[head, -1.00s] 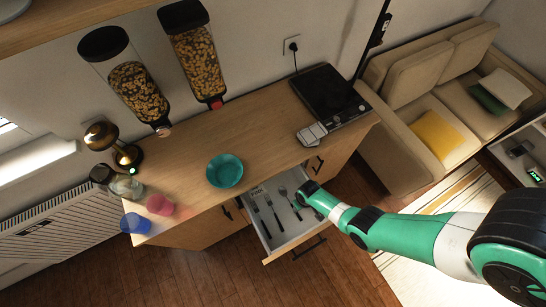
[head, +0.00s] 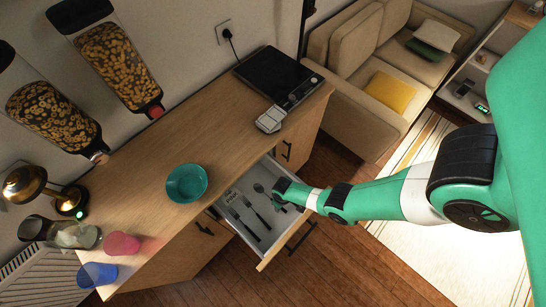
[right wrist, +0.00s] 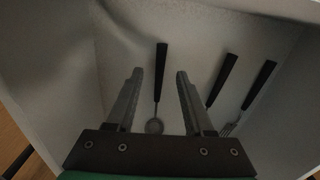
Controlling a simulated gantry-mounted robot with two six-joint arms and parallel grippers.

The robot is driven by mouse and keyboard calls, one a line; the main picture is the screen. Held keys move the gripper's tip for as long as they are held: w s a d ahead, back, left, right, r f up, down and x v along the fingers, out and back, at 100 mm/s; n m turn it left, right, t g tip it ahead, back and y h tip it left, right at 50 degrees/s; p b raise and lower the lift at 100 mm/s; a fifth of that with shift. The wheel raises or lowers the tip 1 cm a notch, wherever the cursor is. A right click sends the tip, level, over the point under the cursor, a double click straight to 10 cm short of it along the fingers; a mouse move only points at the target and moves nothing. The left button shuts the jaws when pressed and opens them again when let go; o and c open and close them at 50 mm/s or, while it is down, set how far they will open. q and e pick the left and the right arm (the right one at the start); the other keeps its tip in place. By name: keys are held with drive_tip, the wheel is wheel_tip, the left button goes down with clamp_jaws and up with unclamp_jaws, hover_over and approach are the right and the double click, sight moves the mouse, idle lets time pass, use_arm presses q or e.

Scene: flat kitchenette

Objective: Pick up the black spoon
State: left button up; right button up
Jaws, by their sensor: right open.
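The black-handled spoon (right wrist: 161,72) lies in the open drawer (right wrist: 80,75). In the right wrist view its handle points up and its round metal bowl is near the gripper base. It also shows in the head view (head: 260,189), close to the green arm's end. My right gripper (right wrist: 159,74) is open, with one finger on each side of the spoon in that view; the height gap cannot be told. In the head view my right gripper (head: 291,199) is over the right part of the drawer (head: 262,263), its fingers hard to make out. My left gripper is not in view.
Two other black-handled utensils, one a fork (right wrist: 265,79), lie right of the spoon in the wrist view. The drawer walls are close around. The wooden counter (head: 220,140) above holds a teal bowl (head: 186,184), cups and a black hob (head: 278,75).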

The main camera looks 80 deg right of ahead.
wheel_tip(320, 180, down, 3)
drive_tip(key=shift+r+b, duration=0.2)
drive_tip(key=shift+b, duration=0.3)
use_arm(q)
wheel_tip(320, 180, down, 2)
use_arm(e)
drive_tip(key=shift+r, duration=0.1)
clamp_jaws()
use_arm(q)
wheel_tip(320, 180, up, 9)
drive_tip(key=p, duration=0.9)
use_arm(e)
wheel_tip(320, 180, up, 10)
